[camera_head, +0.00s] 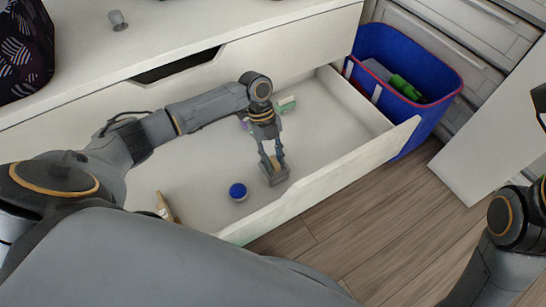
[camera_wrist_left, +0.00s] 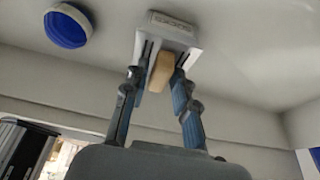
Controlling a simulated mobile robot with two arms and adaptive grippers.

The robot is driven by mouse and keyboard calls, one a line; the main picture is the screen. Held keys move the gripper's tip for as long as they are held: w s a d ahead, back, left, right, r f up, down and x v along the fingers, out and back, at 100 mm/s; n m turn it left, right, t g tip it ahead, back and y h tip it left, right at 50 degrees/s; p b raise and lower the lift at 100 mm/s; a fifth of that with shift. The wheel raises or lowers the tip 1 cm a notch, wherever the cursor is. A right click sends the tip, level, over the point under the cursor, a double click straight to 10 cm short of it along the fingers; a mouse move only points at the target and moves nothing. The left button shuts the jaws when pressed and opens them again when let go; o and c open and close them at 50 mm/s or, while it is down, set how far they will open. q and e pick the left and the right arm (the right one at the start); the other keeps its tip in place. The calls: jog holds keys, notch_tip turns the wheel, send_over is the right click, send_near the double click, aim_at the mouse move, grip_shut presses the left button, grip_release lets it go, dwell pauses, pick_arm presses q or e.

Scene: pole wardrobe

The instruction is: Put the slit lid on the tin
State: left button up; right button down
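A small grey box-like piece (camera_head: 273,174) with dark slits sits in the open drawer; I cannot tell surely whether it is the tin or its slit lid. In the left wrist view the grey piece (camera_wrist_left: 168,28) shows lettering and a tan block (camera_wrist_left: 160,72) at its near side. My left gripper (camera_head: 273,162) reaches down to it. In the left wrist view the left gripper's fingers (camera_wrist_left: 161,80) stand either side of the tan block, close to it; whether they press on it is unclear. My right gripper is out of view; only its arm shows at right.
A round blue-topped thing (camera_head: 238,191) lies left of the gripper. A light green block (camera_head: 287,104) is behind it, and a tan piece (camera_head: 166,208) lies at the drawer's left. The drawer's front wall (camera_head: 330,180) bounds the space. A blue bin (camera_head: 425,70) stands right.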

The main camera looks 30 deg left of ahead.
pick_arm(q)
jog(key=shift+o, duration=0.7)
jog(key=v, duration=0.7)
jog(key=shift+r, duration=0.25)
